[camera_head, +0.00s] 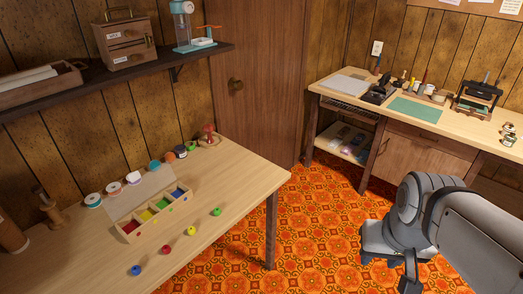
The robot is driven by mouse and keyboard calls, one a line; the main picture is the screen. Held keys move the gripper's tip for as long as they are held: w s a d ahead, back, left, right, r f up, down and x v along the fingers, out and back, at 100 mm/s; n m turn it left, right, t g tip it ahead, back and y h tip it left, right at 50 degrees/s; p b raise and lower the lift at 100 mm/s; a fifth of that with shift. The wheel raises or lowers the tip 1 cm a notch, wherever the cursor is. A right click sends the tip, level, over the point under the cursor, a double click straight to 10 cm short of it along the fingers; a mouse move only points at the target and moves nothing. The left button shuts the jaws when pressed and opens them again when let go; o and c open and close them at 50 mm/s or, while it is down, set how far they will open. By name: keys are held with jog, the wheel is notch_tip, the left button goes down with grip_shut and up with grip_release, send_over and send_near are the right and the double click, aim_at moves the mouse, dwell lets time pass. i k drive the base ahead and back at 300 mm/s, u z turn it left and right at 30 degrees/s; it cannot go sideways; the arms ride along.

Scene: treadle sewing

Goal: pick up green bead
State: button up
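The green bead (217,212) sits on the light wooden table (240,176), near its front right edge. It is the rightmost bead of a loose row. My grey gripper (388,265) hangs at the lower right, over the orange patterned floor. It is well to the right of the bead and apart from the table. No held object shows at it. Its fingers are small and partly hidden by my arm, so I cannot tell their opening.
Yellow (191,231), red (165,249) and blue (136,270) beads lie left of the green one. Behind them is an open compartment box (157,216) with coloured contents. Several jars and spools line the table's back. A dark shelf (110,76) hangs above; a workbench (445,115) stands at right.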

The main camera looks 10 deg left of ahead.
aim_at(217, 211)
jog(key=u, duration=0.25)
jog(key=i, duration=1.15)
jog(key=u, duration=0.7)
